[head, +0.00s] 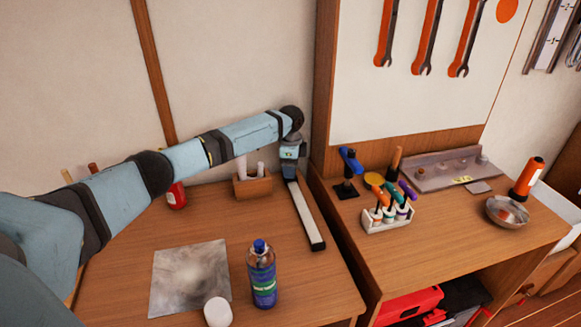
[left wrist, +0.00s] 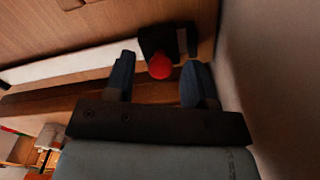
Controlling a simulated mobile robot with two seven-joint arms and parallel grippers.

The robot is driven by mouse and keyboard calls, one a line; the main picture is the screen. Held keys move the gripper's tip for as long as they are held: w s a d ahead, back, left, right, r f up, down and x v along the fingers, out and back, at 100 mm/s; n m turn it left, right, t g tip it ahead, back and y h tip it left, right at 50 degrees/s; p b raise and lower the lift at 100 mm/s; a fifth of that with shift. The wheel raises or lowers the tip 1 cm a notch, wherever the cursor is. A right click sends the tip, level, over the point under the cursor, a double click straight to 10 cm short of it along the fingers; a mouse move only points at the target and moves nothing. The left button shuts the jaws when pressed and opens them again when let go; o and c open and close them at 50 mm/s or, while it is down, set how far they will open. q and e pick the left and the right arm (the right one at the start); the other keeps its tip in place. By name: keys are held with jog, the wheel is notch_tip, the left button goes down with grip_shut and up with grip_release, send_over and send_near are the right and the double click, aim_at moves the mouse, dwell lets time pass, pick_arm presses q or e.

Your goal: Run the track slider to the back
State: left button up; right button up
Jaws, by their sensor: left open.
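The track (head: 305,215) is a pale straight rail with a dark cap at its near end, lying near the right edge of the left table. In the left wrist view the track (left wrist: 70,65) is a white strip running left from the slider (left wrist: 158,40), a black block with a red knob (left wrist: 160,66). My left gripper (head: 290,170) is over the far end of the track. In the wrist view its two blue fingers (left wrist: 158,80) are apart, with the red knob appearing between them. I cannot tell whether they touch it. The slider is hidden behind the gripper in the head view.
A wooden box (head: 253,187) stands left of the track's far end. A blue bottle (head: 262,278), white lid (head: 218,312) and grey sheet (head: 190,277) are nearer. The right bench (head: 440,250) holds a screwdriver rack (head: 388,217) and metal bowl (head: 507,212). The wall is close behind.

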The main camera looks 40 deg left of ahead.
pick_arm(q)
notch_tip(320, 180, up, 14)
jog(key=shift+f, duration=0.15)
jog(key=shift+p, duration=0.35)
dwell(0.3)
